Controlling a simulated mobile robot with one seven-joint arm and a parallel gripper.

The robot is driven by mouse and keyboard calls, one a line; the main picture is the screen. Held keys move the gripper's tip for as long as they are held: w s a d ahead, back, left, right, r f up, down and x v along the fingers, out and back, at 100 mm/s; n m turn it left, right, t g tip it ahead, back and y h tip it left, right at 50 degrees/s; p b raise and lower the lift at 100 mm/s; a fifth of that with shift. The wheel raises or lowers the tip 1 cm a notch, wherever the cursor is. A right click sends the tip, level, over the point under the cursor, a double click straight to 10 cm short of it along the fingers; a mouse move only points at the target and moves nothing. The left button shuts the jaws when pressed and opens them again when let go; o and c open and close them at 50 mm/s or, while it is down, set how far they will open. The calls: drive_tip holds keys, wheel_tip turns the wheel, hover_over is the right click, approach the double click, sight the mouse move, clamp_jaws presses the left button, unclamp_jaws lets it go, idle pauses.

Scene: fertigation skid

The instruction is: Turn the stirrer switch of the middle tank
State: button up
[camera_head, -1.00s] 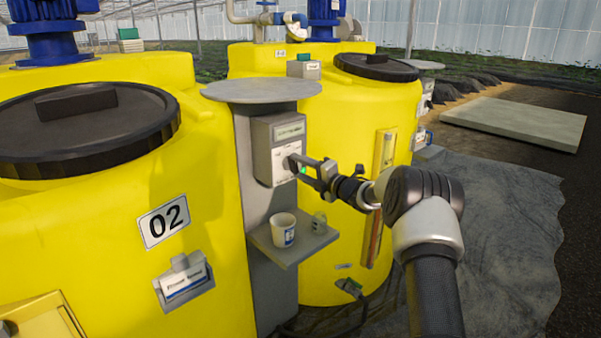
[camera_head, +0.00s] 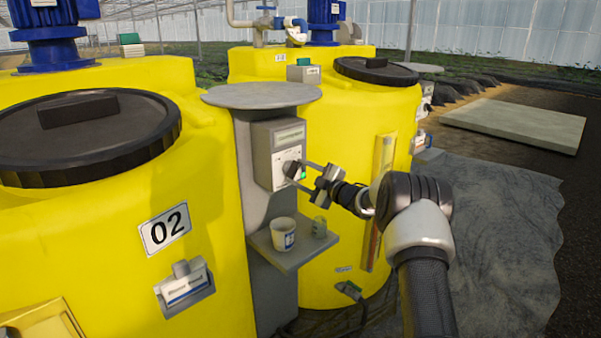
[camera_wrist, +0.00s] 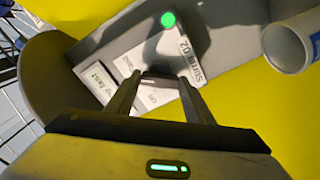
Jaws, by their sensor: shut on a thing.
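The grey switch box (camera_head: 277,152) is on a grey post beside the yellow tank marked 02 (camera_head: 165,227). In the wrist view its label (camera_wrist: 190,57) reads "Stirrer 02", and a green lamp (camera_wrist: 168,19) is lit. The dark switch knob (camera_wrist: 161,70) is on the box's white face plate, mostly hidden between my fingertips. My gripper (camera_head: 296,171) is shut on the knob, its fingers reaching in from the right. The knob's exact angle cannot be told.
A round grey plate (camera_head: 262,95) tops the post. Another yellow tank (camera_head: 340,120) stands behind my gripper.

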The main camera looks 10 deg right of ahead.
drive_tip(key=shift+m, duration=0.6)
drive_tip(key=o, duration=1)
drive_tip(key=shift+o, duration=0.2)
drive_tip(key=shift+s+d, duration=0.35)
drive_tip(key=shift+s, duration=0.1)
drive_tip(key=p+v, duration=0.1)
drive_tip(key=v, duration=1.5)
drive_tip(key=shift+s, duration=0.2)
